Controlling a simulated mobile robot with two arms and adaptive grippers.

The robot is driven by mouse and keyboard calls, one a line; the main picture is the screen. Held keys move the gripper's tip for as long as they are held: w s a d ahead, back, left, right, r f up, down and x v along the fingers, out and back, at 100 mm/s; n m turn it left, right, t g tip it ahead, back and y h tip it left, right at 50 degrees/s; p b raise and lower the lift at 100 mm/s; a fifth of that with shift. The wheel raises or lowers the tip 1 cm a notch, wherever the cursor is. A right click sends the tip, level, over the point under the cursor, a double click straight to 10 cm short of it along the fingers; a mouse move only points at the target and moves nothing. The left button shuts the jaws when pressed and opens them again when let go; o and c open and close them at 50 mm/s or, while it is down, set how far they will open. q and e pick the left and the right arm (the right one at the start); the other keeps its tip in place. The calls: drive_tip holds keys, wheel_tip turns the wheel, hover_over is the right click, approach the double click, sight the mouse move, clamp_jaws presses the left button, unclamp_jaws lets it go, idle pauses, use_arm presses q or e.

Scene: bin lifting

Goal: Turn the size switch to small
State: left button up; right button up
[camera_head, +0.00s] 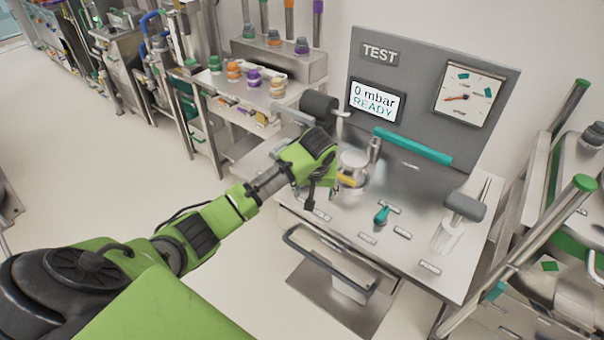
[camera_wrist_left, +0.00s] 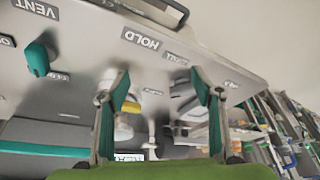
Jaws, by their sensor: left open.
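My left gripper (camera_head: 322,190) is above the left part of the metal test bench (camera_head: 345,222), pointing down. It is open, and its two fingers show apart in the left wrist view (camera_wrist_left: 160,84). A small yellow handle (camera_head: 347,180) is just right of the gripper. It also shows in the wrist view (camera_wrist_left: 130,106), near the left finger and apparently beyond it. I cannot make out which way it points. A teal knob (camera_head: 381,215) stands farther right on the bench, clear of the gripper. Small labels are on the bench top, including HOLD (camera_wrist_left: 140,39). My right gripper is not in view.
A grey TEST panel (camera_head: 426,75) with a display (camera_head: 375,102) reading 0 mbar READY and a dial (camera_head: 468,94) stands behind. A teal bar (camera_head: 412,146) runs along its foot. A grey-handled lever (camera_head: 464,206) is at right. A black drawer handle (camera_head: 330,262) is in front.

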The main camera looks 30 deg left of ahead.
use_arm(q)
drive_tip(key=w+a+r+n, duration=0.3)
drive_tip(key=w+a+r, duration=0.1)
drive_tip(key=a+r, duration=0.25)
drive_tip(key=shift+y, duration=0.3)
drive_tip(key=p+x, duration=0.1)
drive_tip(key=x, duration=1)
drive_tip(key=shift+w+d, duration=0.1)
drive_tip(key=shift+w, duration=0.05)
drive_tip(key=shift+x, duration=0.9)
drive_tip(key=c, duration=1.1)
